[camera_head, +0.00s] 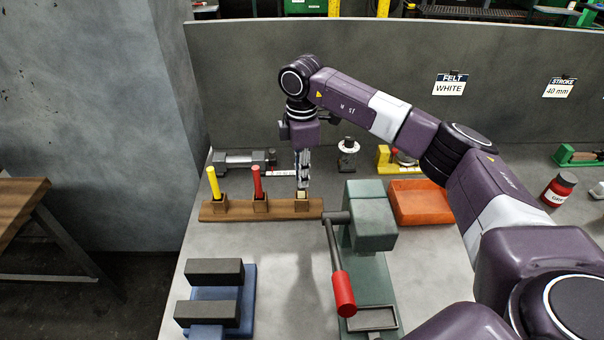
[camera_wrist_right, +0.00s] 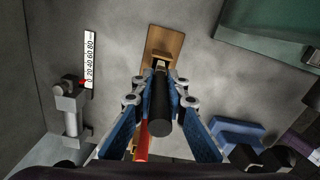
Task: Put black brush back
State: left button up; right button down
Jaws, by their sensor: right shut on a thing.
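A wooden rack (camera_head: 230,211) stands on the bench with several square holders in a row. A yellow-handled brush (camera_head: 213,182) stands in its left holder and a red-handled brush (camera_head: 257,181) in the middle one. My right gripper (camera_head: 303,182) points down over the right holder, with its fingers shut on the black brush (camera_wrist_right: 161,108). The black handle lies between the blue fingers in the wrist view. Its pale lower end is at the holder; I cannot tell how deep it sits. The rack's end also shows in the wrist view (camera_wrist_right: 170,38). My left gripper is out of view.
A green press (camera_head: 370,222) with a red-handled lever (camera_head: 344,292) stands just right of the rack. An orange tray (camera_head: 421,207) is further right. A blue stand with black blocks (camera_head: 215,290) is in front. A grey cylinder device (camera_head: 243,160) lies behind.

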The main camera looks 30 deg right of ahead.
jog(key=shift+f+b, duration=0.9)
jog(key=shift+f, duration=0.9)
dwell(0.7)
jog(key=c, duration=1.8)
grip_release()
jog(key=shift+c, duration=0.2)
notch_tip(320, 180, up, 12)
jog(key=shift+f, duration=0.1)
